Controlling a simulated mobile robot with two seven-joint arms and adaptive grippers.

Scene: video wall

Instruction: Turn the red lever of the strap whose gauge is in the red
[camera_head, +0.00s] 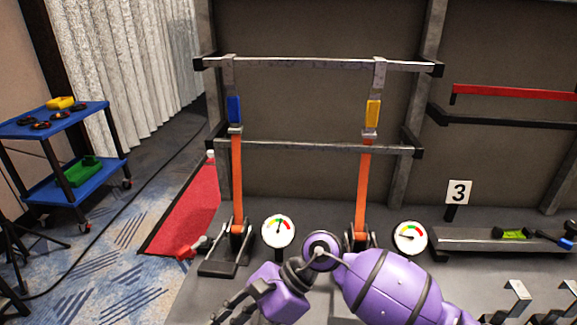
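Two orange straps hang from the frame: the left strap (237,180) under a blue buckle (234,109), the right strap (363,190) under a yellow buckle (372,113). Each ends in a dark ratchet. A red lever (188,252) sticks out left of the left ratchet (238,240). The left gauge's (278,231) needle points roughly up. The right gauge's (410,238) needle points left; its exact colour zone is too small to tell. My purple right arm hides the lower part of the right ratchet (353,238). My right gripper (232,310) is at the bottom edge, near the left ratchet's base, its fingers partly cut off.
A blue cart (60,122) with a green bin (82,171) stands at far left. A sign marked 3 (458,192) and a grey rail (470,240) with a green level (514,233) are at right.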

